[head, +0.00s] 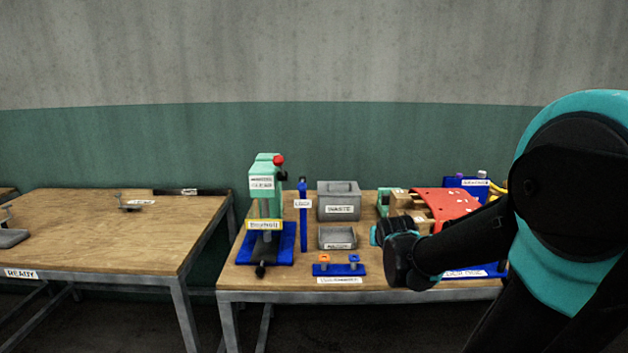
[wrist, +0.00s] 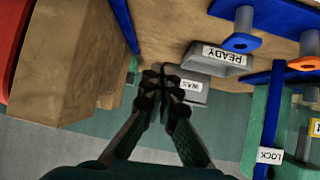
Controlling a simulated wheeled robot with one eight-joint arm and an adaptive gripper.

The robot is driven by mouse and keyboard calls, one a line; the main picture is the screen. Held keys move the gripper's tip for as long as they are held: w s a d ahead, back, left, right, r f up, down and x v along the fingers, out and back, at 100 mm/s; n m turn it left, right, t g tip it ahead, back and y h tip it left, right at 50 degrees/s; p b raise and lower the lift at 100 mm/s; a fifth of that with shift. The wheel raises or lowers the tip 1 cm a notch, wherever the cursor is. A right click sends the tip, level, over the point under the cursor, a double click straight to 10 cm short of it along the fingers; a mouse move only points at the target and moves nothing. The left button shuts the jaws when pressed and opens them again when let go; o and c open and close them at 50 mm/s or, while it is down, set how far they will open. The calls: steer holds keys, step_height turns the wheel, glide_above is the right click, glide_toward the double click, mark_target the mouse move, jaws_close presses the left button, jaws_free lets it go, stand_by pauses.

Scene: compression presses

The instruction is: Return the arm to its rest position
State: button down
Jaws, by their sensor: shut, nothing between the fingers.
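My arm (head: 470,240) reaches in from the right of the head view. Its dark wrist end (head: 400,262) is in front of the right half of the press table (head: 255,283). In the wrist view my gripper (wrist: 163,80) is shut, with its fingertips together and nothing between them. The fingers are not clear in the head view. The fingertips overlap the grey waste bin (wrist: 182,94) in the wrist view, with no contact that I can make out.
A green press (head: 265,185) with a red knob stands left on the table. The waste bin (head: 338,207), a grey tray (head: 337,244) and a blue peg stand (head: 339,270) are mid-table. A red panel (head: 445,204) and wooden blocks sit near my wrist. A second table (head: 110,230) stands left.

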steer(key=s+f+g, duration=0.3)
steer(key=s+f, duration=0.4)
steer(key=s, duration=0.3)
steer(key=s+f+g+y, duration=0.1)
steer(key=s+f+g, duration=0.2)
steer(key=s+f, duration=0.3)
steer(key=s, duration=0.5)
steer(key=shift+s+a+f+n+g, duration=0.25)
steer(key=shift+s+f+n+g, duration=0.05)
steer(key=shift+f+g, duration=0.1)
